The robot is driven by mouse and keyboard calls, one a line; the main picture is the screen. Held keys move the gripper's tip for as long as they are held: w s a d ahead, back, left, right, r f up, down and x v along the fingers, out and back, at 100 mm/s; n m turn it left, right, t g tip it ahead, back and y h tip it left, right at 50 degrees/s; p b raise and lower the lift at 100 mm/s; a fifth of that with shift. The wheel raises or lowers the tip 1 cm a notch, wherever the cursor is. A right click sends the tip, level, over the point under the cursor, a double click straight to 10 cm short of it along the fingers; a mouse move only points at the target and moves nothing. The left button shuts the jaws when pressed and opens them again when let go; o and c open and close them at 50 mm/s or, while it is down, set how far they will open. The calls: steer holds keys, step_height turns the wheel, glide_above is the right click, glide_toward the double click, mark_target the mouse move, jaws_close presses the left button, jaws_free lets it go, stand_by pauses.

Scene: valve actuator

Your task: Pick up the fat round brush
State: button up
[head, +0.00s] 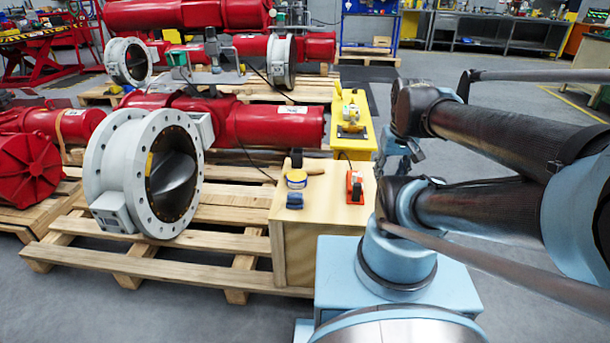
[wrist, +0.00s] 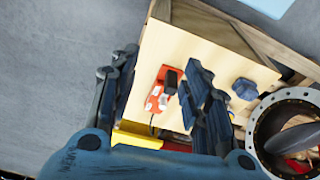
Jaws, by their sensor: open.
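No thing in these frames is clearly recognisable as the fat round brush. Small items lie on the wooden box in the head view: a round yellow-and-white item (head: 296,179), a blue item (head: 294,201), a dark item (head: 297,158) at the back and a red-orange tool (head: 355,187) at the right. In the wrist view, the red-orange tool (wrist: 163,88) shows between the fingers and the blue item (wrist: 244,89) lies right of them. My gripper (wrist: 158,78) is open and empty above the box; a finger hides part of its top.
A yellow stand (head: 352,112) is behind the box. Open floor (head: 475,155) lies to the right, beyond my arm.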

steer(key=w+a+r+n+g, duration=0.1)
steer(key=w+a+n, duration=0.4)
steer(key=w, duration=0.3)
steer(key=w+a+r+n, duration=0.2)
steer(key=w+a+n, duration=0.3)
steer(key=w, duration=0.3)
steer(key=w+a+r+n+g, duration=0.1)
steer(key=w+a+n, duration=0.35)
steer(key=w, duration=0.35)
steer(key=w+a+f+n, duration=0.5)
steer(key=w+a+f, duration=0.15)
steer(key=a, duration=0.25)
steer(key=shift+g, duration=0.3)
steer(key=f, duration=1.6)
steer(key=shift+s+a+f, duration=0.1)
steer(key=shift+s+f, duration=0.1)
steer(key=shift+f, duration=0.2)
jaws_close()
